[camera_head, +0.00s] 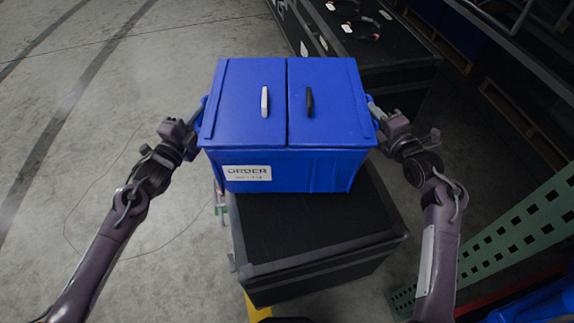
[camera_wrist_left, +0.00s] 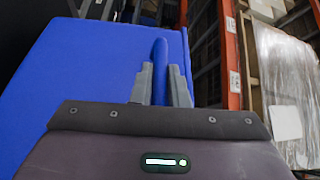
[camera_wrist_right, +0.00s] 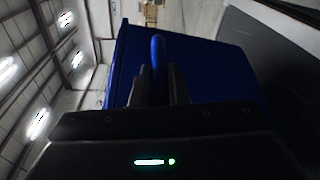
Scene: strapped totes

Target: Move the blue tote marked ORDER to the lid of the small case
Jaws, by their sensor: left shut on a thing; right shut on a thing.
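The blue tote (camera_head: 318,172) has a white ORDER label on its front and two lid flaps, one with a white handle and one with a black handle. It is level, above the far part of the small black case's lid (camera_head: 300,228); I cannot tell whether it touches the lid. My left gripper (camera_head: 203,113) is shut on the tote's left side handle, a blue bar seen in the left wrist view (camera_wrist_left: 160,75). My right gripper (camera_head: 377,110) is shut on the right side handle, seen in the right wrist view (camera_wrist_right: 158,65). The fingertips are partly hidden in the head view.
A larger black case (camera_head: 385,62) with headset-like items on top stands behind the tote. A green perforated rack upright (camera_head: 500,235) stands at the right. Pallets (camera_head: 525,125) lie at the far right. The concrete floor at the left is clear.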

